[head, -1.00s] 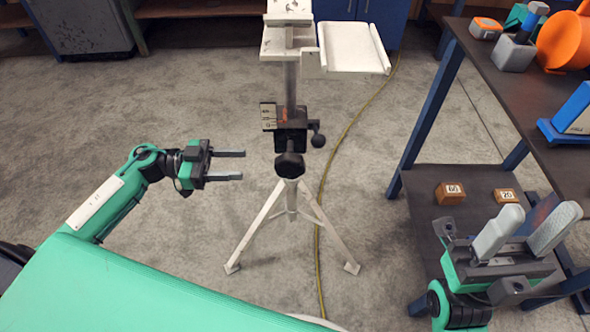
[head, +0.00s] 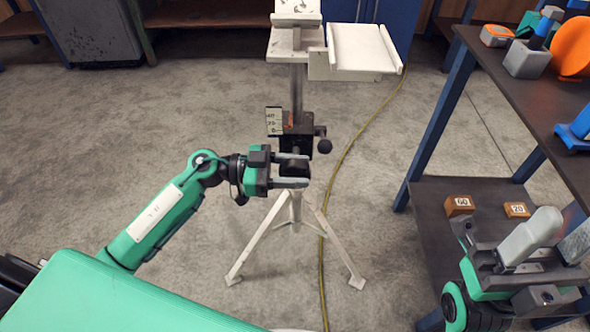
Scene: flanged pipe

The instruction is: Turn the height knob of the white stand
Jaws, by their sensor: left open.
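The white stand (head: 296,207) stands upright on tripod legs on the floor, in the middle of the head view. Its black clamp block on the post carries a small scale (head: 273,121), a side handle with a black ball (head: 325,146), and a black knob (head: 293,169) facing me. My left gripper (head: 292,170) is open, with one finger above the knob and one below it in the picture. The fingers partly hide the knob, and I cannot tell whether they touch it. My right gripper (head: 555,240) is open at the lower right, away from the stand.
A white tray (head: 362,47) juts right from the stand's top. A dark two-level table (head: 535,88) with blue legs fills the right side, with wooden blocks (head: 459,206) on its lower shelf. A yellow cable (head: 340,165) runs behind the stand. Floor left of the stand is clear.

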